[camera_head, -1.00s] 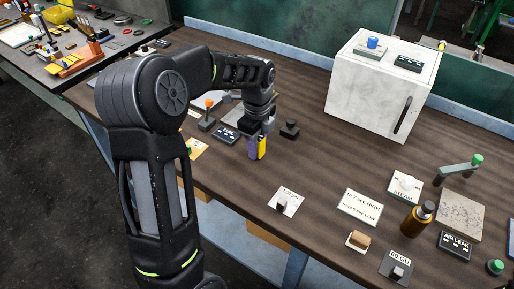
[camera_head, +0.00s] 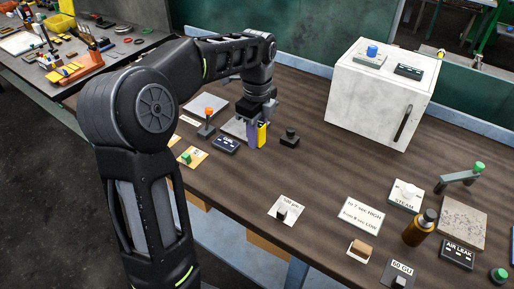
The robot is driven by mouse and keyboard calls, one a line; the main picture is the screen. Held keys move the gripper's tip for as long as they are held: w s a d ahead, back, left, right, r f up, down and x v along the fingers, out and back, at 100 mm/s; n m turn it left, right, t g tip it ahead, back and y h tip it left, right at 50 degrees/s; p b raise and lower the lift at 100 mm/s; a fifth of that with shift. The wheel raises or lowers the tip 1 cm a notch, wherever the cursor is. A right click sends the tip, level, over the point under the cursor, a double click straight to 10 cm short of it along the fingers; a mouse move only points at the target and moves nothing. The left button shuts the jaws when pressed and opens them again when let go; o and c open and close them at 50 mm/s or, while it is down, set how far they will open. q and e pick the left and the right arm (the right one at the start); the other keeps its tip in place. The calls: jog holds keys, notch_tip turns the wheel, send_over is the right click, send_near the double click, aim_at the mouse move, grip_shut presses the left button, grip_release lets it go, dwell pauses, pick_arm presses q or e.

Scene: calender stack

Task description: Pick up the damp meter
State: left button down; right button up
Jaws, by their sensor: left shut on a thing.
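The damp meter looks to be the small upright yellow and purple device (camera_head: 261,136) left of the middle of the head view. My left gripper (camera_head: 259,122) points down over it and is shut on its upper part, which the fingers partly hide. I cannot tell whether its lower end clears the table. My right gripper is not in view.
A dark label block (camera_head: 226,145), an orange-topped lever (camera_head: 207,123) and a black knob (camera_head: 289,138) stand close around the left gripper. A white cabinet (camera_head: 378,95) stands at the back right. The brown table (camera_head: 330,190) is clear in the middle.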

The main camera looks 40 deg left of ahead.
pick_arm(q)
notch_tip(320, 180, up, 2)
jog(key=shift+r, duration=0.1)
dwell(0.9)
